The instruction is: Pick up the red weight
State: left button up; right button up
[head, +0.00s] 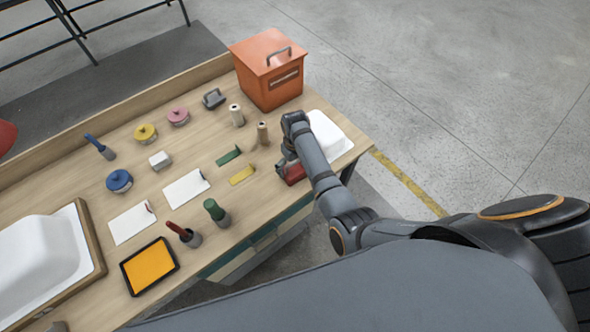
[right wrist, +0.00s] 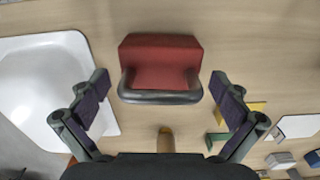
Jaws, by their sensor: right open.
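The red weight (right wrist: 160,60) is a red block with a dark grey bar handle on its near side. It lies on the wooden table in the right wrist view, between and just beyond the fingertips of my right gripper (right wrist: 165,88). In the head view the weight (head: 293,174) shows partly, at the table's near right edge, with my right gripper (head: 285,163) over it and hiding some of it. My right gripper is open, with one finger to each side of the weight and a gap on both sides. My left gripper is not in view.
A white tub shell (head: 330,136) lies close beside my right gripper, also in the right wrist view (right wrist: 40,85). An orange box (head: 268,75) stands behind. A yellow bracket (head: 242,175), a green bracket (head: 228,156) and a tan cylinder (head: 263,133) are to the left.

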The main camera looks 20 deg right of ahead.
jog(key=shift+f, duration=1.45)
jog(key=c, duration=1.7)
jog(key=shift+w+r, duration=0.2)
